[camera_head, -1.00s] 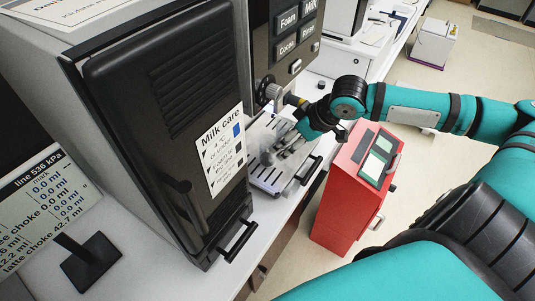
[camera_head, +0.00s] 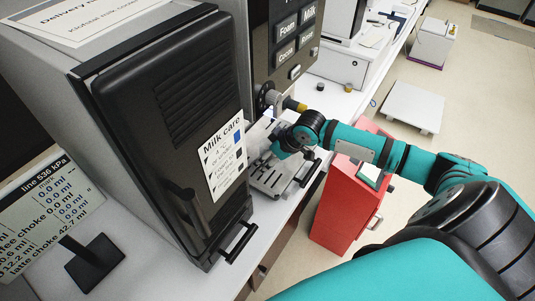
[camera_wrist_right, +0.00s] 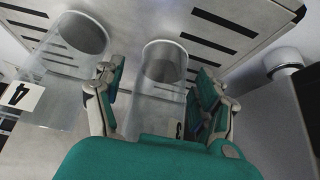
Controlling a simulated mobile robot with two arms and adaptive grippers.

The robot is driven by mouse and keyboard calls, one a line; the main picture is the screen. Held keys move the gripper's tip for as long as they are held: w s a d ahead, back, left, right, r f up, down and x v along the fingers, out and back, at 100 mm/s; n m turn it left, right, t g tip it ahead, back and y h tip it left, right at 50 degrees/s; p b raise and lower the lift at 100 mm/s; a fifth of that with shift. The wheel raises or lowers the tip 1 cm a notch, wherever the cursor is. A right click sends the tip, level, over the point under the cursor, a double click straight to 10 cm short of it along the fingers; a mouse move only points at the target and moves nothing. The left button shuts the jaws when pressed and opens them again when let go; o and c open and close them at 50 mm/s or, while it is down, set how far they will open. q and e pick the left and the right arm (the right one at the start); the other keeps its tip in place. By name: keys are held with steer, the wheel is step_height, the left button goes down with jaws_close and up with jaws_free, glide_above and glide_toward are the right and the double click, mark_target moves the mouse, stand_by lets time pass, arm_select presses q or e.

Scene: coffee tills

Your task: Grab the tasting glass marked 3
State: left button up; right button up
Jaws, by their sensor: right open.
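In the right wrist view a clear tasting glass (camera_wrist_right: 160,85) stands between the two fingers of my right gripper (camera_wrist_right: 160,90). The fingers are open, one on each side of it. Its label is mostly hidden by my gripper; only a dark mark at the lower edge shows, which looks like part of a 3. A second clear glass (camera_wrist_right: 65,60) with a label marked 4 (camera_wrist_right: 20,96) stands to the left, outside the fingers. In the head view my right gripper (camera_head: 268,150) is over the slotted tray, partly hidden. My left gripper is not in view.
The slotted metal drip tray (camera_head: 272,180) lies beside the black milk cooler (camera_head: 165,125), under the drink machine (camera_head: 290,40). A dark knob with a yellow-tipped spout (camera_head: 290,102) is close above my arm. A red box (camera_head: 340,215) stands below the counter edge.

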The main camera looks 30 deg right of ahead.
steer(key=shift+c, duration=0.3)
steer(key=c, duration=1.1)
steer(key=shift+c, duration=0.6)
